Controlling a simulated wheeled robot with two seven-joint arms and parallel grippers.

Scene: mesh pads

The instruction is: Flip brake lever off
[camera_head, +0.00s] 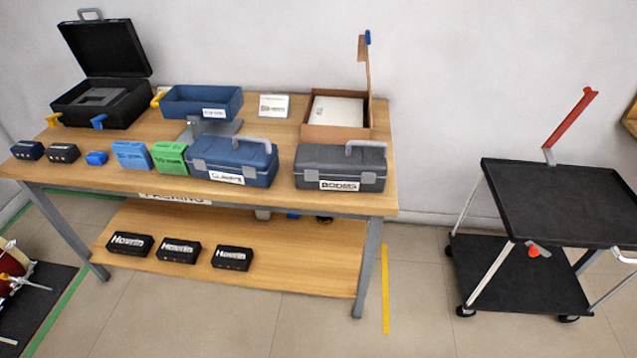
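A black two-shelf cart (570,205) stands at the right on small casters. A long red lever (571,118) rises from a grey bracket at the cart's back left corner and tilts up to the right. A small orange-red piece (535,251) on a grey mount shows under the front edge of the top shelf. I cannot tell which of the two is the brake lever. Neither of my grippers is in view.
A wooden table (250,120) at the left holds an open black case (105,60), blue and grey toolboxes and open boxes. Its lower shelf (290,270) holds several black boxes. Floor between table and cart is clear, with a yellow strip (386,290).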

